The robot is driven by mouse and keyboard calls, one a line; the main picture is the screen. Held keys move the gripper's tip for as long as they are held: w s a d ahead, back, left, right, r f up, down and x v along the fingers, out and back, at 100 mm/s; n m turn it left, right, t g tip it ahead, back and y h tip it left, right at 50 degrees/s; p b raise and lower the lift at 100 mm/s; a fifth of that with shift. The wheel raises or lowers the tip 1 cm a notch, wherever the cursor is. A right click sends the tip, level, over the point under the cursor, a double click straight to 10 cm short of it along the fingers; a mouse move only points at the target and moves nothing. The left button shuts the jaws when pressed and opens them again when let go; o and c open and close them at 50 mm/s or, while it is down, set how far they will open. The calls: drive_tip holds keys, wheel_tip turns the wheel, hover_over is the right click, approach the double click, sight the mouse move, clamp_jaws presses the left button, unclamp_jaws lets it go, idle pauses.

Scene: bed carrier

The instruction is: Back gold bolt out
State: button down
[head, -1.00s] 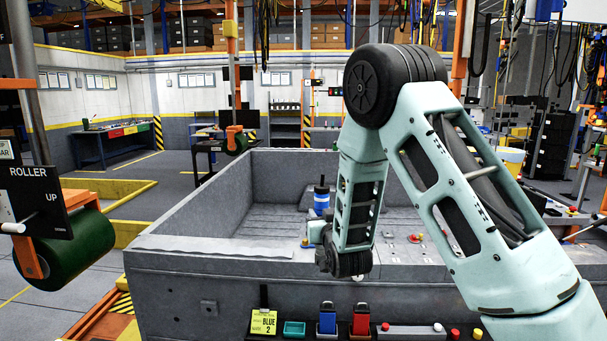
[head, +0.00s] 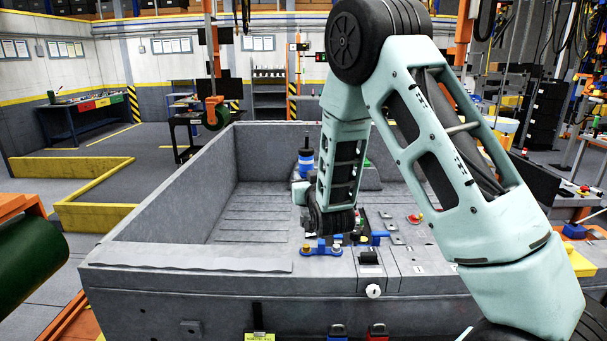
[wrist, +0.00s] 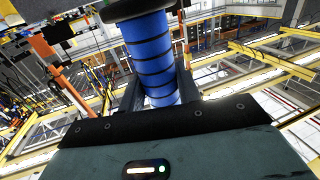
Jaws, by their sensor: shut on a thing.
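My gripper (wrist: 160,92) is shut on a blue handle with black rings (wrist: 152,55) in the wrist view. A blue plate (head: 321,249) with small yellowish and reddish round spots lies on the carrier's ledge, just below my forearm's end. I cannot tell whether one of these spots is the gold bolt. The tool's working end is not clear, and my arm hides part of the ledge.
The grey carrier (head: 200,283) has an open, empty bed behind the ledge. A dark green roller (head: 40,250) is at the near left.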

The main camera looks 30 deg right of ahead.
drive_tip(key=shift+s+a+b, duration=0.1)
drive_tip(key=shift+s+b, duration=0.05)
drive_tip(key=shift+b, duration=0.35)
drive_tip(key=shift+f+b, duration=0.3)
drive_tip(key=shift+b, duration=0.05)
wheel_tip(320, 180, down, 4)
drive_tip(key=b, duration=0.4)
drive_tip(key=shift+f, duration=0.1)
drive_tip(key=shift+b, duration=0.95)
idle(0.7)
drive_tip(key=shift+f+b, duration=1.65)
drive_tip(key=shift+b, duration=0.6)
idle(1.4)
drive_tip(key=shift+r, duration=0.5)
idle(0.6)
